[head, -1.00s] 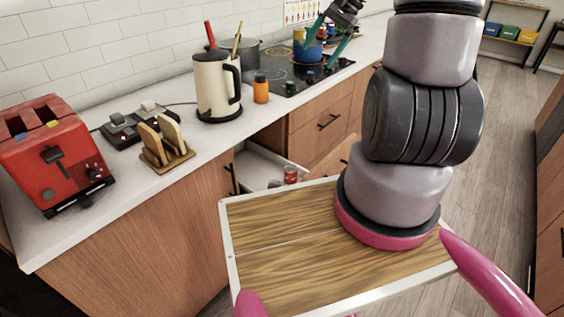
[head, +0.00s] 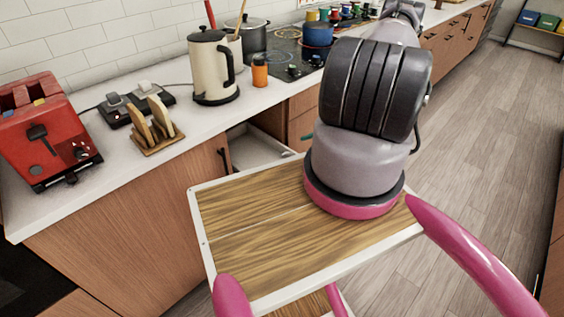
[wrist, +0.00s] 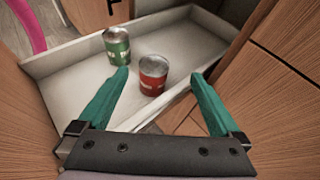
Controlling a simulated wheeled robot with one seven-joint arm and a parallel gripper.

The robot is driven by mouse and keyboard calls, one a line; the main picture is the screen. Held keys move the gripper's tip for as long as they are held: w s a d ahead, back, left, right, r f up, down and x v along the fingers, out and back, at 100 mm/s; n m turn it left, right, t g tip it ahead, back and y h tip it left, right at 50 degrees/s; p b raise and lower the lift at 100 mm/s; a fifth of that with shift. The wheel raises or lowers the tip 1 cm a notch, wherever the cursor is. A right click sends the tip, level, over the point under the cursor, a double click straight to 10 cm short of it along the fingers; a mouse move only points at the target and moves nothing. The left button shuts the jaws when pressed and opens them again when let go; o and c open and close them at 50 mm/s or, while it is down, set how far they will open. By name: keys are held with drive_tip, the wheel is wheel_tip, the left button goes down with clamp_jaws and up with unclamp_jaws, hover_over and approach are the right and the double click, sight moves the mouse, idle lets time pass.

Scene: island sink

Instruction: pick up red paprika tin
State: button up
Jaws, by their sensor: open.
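The red tin (wrist: 153,76), with a grey metal lid, stands upright in an open white drawer (wrist: 62,68) in the wrist view. A green tin (wrist: 117,46) stands behind it to the left. My gripper (wrist: 161,75) is open, its teal fingers pointing into the drawer. In the picture the red tin shows between the two fingertips, and nothing is held. I cannot tell how far the fingertips are from it. In the head view the drawer (head: 258,147) is partly visible, but both tins are hidden and most of my gripper is behind my arm.
Wooden cabinet fronts flank the drawer closely on both sides. On the counter above stand a red toaster (head: 45,133), a toast rack (head: 154,128), a cream kettle (head: 213,68), an orange jar (head: 260,71) and a blue pot (head: 317,38). The floor (head: 475,160) at the right is clear.

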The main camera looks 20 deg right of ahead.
drive_tip(key=shift+s+a+f+m, duration=0.15)
drive_tip(key=shift+a+f, duration=0.1)
drive_tip(key=shift+f, duration=0.35)
drive_tip(key=shift+s+a+f+m, duration=0.15)
drive_tip(key=shift+a+f, duration=0.05)
drive_tip(key=shift+f, duration=0.4)
drive_tip(key=shift+w+a+f, duration=0.1)
drive_tip(key=shift+a+f, duration=0.1)
drive_tip(key=shift+a, duration=0.05)
drive_tip(key=x, duration=1)
drive_tip(key=shift+w+a+r, duration=0.15)
drive_tip(key=shift+a+r, duration=0.05)
drive_tip(key=shift+r, duration=0.1)
drive_tip(key=c, duration=1.5)
drive_tip(key=shift+o, duration=0.2)
drive_tip(key=shift+r, duration=0.1)
